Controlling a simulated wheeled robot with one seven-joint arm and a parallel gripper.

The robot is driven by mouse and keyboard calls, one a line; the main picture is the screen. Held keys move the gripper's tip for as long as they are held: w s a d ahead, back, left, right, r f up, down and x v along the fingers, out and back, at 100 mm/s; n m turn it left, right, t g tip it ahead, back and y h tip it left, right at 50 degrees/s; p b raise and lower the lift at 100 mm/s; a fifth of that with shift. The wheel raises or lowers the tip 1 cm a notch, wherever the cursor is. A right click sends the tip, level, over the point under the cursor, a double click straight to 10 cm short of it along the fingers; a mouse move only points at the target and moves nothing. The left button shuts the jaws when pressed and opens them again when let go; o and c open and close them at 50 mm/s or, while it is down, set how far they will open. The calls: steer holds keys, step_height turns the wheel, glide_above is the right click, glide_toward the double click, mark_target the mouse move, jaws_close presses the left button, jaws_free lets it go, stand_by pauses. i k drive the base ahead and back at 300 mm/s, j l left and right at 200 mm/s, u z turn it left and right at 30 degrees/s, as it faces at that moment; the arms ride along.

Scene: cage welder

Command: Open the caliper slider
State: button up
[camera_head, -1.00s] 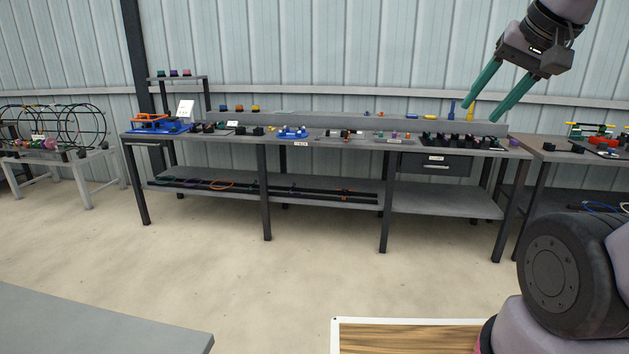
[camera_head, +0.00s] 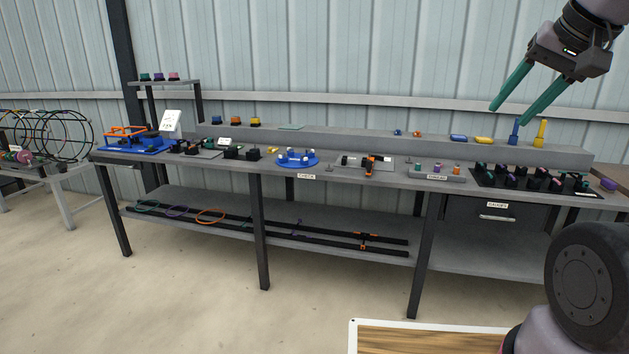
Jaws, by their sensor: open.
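On the workbench top (camera_head: 240,175), right of centre, a grey plate (camera_head: 345,160) carries a small black and orange device (camera_head: 369,164) that looks like the caliper with its slider. It is too small to tell how far the slider stands open. My gripper (camera_head: 508,114) is at the upper right, raised in the air, with its two green fingers apart and nothing between them. It appears in front of the wall and the bench's raised back ledge, well away from the device.
A blue round fixture (camera_head: 297,159) and a black tray of several small parts (camera_head: 535,182) flank the plate. A drawer (camera_head: 497,213) hangs under the bench. Rails with orange clips (camera_head: 368,237) lie on the lower shelf. The floor before the bench is free; a wood-topped panel (camera_head: 430,340) is near me.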

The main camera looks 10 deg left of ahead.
mark_target(210, 144)
steer(key=i+u, duration=0.45)
steer(key=i+l+u, duration=0.15)
steer(key=i+u, duration=0.35)
steer(key=i+j+u, duration=0.15)
steer(key=u, duration=0.3)
steer(key=i+u, duration=0.45)
steer(key=i+l+u, duration=0.1)
steer(key=u, duration=0.3)
steer(key=i+u, duration=0.2)
steer(key=i, duration=0.85)
steer(key=i+z, duration=0.2)
steer(key=i, duration=0.5)
steer(key=i+z, duration=0.2)
steer(key=i, duration=0.45)
steer(key=i+j+z, duration=0.1)
steer(key=i+z, duration=0.15)
steer(key=i, duration=0.45)
steer(key=i+z, duration=0.2)
steer(key=z, duration=0.2)
steer(key=i+j+z, duration=0.1)
steer(key=z, duration=0.25)
steer(key=i+j+z, duration=0.1)
steer(key=i+z, duration=0.15)
steer(key=z, duration=0.15)
steer(key=i+j+z, duration=0.15)
steer(key=z, duration=2.65)
steer(key=u, duration=1.6)
